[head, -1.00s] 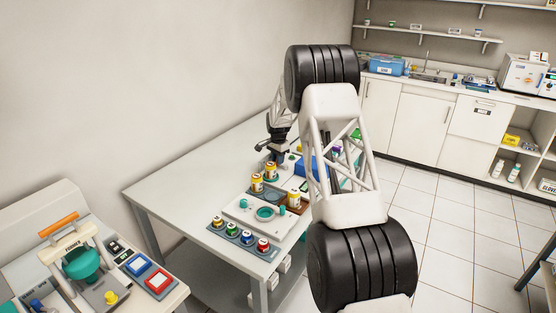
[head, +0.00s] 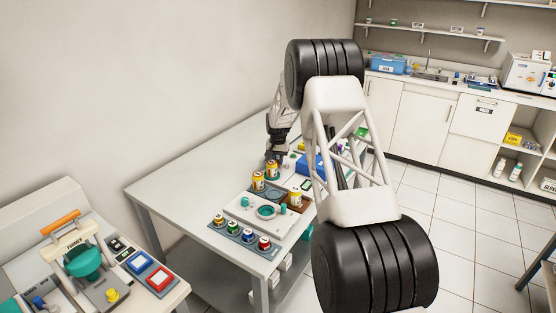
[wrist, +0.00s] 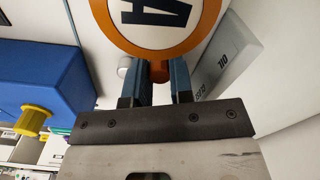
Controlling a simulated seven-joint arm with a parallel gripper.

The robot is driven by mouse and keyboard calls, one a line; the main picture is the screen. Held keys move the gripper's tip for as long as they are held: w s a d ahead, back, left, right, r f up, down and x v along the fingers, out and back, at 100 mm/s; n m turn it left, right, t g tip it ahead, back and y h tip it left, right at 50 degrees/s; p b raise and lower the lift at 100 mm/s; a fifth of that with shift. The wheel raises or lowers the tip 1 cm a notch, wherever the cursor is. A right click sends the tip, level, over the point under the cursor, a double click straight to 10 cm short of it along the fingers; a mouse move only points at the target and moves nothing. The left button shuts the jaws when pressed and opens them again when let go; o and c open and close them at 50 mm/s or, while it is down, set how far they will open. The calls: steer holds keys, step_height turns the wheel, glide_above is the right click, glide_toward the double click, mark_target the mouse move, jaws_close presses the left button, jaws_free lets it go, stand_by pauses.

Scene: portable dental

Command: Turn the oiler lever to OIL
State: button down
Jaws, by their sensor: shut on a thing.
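In the wrist view, my gripper (wrist: 158,84) has its two blue-grey fingers on either side of a short orange stem (wrist: 159,70), which appears to be the oiler lever, and is shut on it. The stem joins an orange ring (wrist: 213,12) around a white face with a dark letter, cut off at the top. To the right, a pale angled block (wrist: 228,62) carries the word OIL and a second marking that I cannot read surely. In the head view, my gripper (head: 273,156) is small at the table's far side, and the lever cannot be made out.
A blue box (wrist: 45,80) with a yellow knob (wrist: 33,120) is left of my gripper in the wrist view. On the white table (head: 185,180), yellow jars (head: 258,181) and a pale tray (head: 245,211) stand nearer the camera. The table's left part is clear.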

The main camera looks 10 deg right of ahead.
steer(key=shift+s+n, duration=0.3)
steer(key=shift+n, duration=0.5)
steer(key=shift+s+n, duration=0.25)
steer(key=shift+n, duration=0.55)
steer(key=c, duration=1.3)
jaws_free()
steer(key=shift+r, duration=0.15)
steer(key=shift+r, duration=3.8)
